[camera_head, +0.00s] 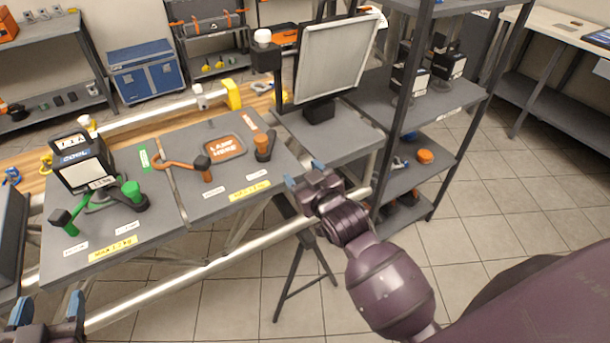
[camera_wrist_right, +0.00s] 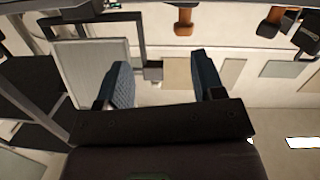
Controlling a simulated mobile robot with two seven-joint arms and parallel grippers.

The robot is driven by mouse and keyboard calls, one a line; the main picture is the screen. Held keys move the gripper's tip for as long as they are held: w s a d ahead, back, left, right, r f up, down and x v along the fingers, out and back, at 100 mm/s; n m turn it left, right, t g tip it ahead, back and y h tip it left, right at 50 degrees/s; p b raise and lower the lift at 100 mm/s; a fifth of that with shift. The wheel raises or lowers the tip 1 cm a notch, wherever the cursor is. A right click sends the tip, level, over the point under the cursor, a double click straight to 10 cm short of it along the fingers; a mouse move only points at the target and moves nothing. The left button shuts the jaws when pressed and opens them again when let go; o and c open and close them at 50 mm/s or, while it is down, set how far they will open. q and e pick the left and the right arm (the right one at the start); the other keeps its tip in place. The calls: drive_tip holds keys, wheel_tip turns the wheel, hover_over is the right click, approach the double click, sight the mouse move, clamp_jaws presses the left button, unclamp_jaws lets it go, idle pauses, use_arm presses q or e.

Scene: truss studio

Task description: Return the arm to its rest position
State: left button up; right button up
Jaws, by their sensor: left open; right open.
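My right gripper (camera_head: 304,174) is at the right front corner of the grey table (camera_head: 228,206) in the head view, its fingers apart and nothing between them. The right wrist view shows the same open gripper (camera_wrist_right: 164,82) with two blue-padded fingers and an empty gap. My left gripper (camera_head: 48,308) shows only partly at the bottom left corner of the head view, in front of the table. Its two blue fingertips stand apart with nothing visible between them. Most of the left arm is out of view.
A dark boxed device (camera_head: 84,163), green-capped parts and orange-handled parts lie on the table. A light panel (camera_head: 335,58) stands behind my right gripper. A shelf rack (camera_head: 404,180) stands close to its right. The tiled floor (camera_head: 480,215) beyond the rack is mostly clear.

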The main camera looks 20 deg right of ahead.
idle(0.5)
use_arm(q)
drive_tip(key=s+a+f+n+g, duration=0.1)
drive_tip(key=s+f, duration=0.3)
drive_tip(key=f, duration=0.7)
drive_tip(key=s+f+n+g+y, duration=0.1)
drive_tip(key=s+f+g, duration=0.3)
drive_tip(key=f, duration=0.7)
drive_tip(key=shift+s+a+f+n+g, duration=0.3)
drive_tip(key=shift+s+a+f, duration=0.1)
drive_tip(key=shift+s, duration=0.2)
use_arm(e)
drive_tip(key=s+d+f+g, duration=0.2)
drive_tip(key=s+d+f, duration=0.1)
drive_tip(key=s+f, duration=0.6)
drive_tip(key=s+d+f+m+g+h, duration=0.1)
drive_tip(key=s+d+f+g, duration=0.2)
drive_tip(key=s+f, duration=0.6)
drive_tip(key=s, duration=0.5)
drive_tip(key=shift+d+m, duration=0.3)
drive_tip(key=shift+s, duration=0.1)
